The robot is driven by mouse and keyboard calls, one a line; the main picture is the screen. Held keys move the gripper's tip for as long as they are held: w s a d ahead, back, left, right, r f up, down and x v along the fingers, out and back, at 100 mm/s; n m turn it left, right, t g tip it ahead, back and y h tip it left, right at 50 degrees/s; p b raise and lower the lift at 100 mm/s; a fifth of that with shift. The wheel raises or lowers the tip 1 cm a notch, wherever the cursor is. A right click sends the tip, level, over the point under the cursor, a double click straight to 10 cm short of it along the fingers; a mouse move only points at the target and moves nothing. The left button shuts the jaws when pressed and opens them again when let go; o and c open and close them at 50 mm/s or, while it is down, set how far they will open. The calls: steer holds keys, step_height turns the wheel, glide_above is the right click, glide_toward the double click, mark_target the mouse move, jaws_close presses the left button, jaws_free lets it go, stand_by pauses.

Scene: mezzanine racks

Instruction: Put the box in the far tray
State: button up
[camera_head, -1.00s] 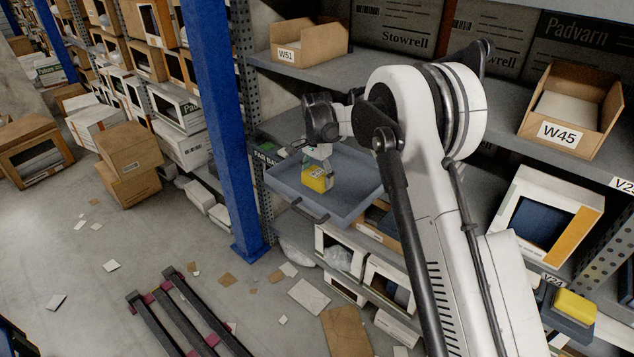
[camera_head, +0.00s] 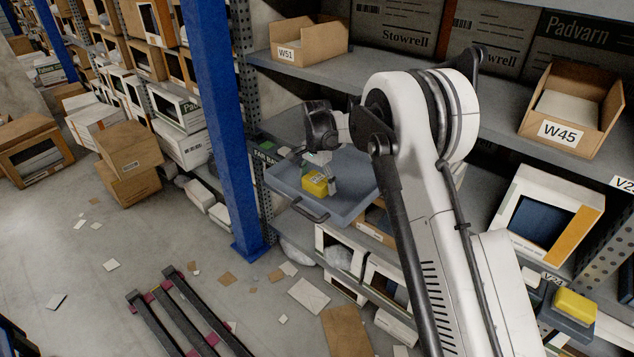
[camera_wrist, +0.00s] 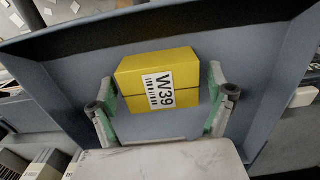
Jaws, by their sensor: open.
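The yellow box (camera_head: 315,184) with a W39 label lies in the blue-grey far tray (camera_head: 350,207), on its floor. In the wrist view the box (camera_wrist: 158,66) sits between the two fingers. My gripper (camera_head: 322,176) is over the tray and open. In the wrist view its fingers (camera_wrist: 162,92) are spread, one on each side of the box, with a gap visible at least on the left. The tray's raised walls show around the box in the wrist view (camera_wrist: 262,72).
A blue upright post (camera_head: 218,130) stands left of the tray. A shelf with an open W51 carton (camera_head: 310,40) is above. Another yellow box (camera_head: 575,306) sits in a small tray at the lower right. Cartons and paper scraps lie on the floor.

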mark_target(317, 179)
step_height(317, 179, up, 12)
steer(key=shift+r, duration=0.15)
stand_by(0.3)
steer(key=shift+r, duration=0.1)
steer(key=s+d+r+n+t, duration=0.2)
steer(key=s+d+r, duration=0.6)
steer(key=s, duration=0.2)
steer(key=s+d+r+n+t, duration=0.1)
steer(key=s+d+r+n, duration=0.1)
steer(key=s+d+r, duration=0.7)
steer(key=s+d+f+n+t, duration=0.1)
steer(key=s+d+f, duration=0.1)
steer(key=s, duration=0.6)
steer(key=s+d+f+n+t, duration=0.1)
steer(key=s+d+f, duration=0.1)
steer(key=s, duration=0.7)
steer(key=s+d+f+n+t, duration=0.1)
steer(key=s+d+f+t, duration=0.1)
steer(key=s, duration=0.7)
steer(key=shift+d+f+n, duration=0.3)
steer(key=shift+d+f, duration=0.15)
steer(key=shift+f, duration=0.25)
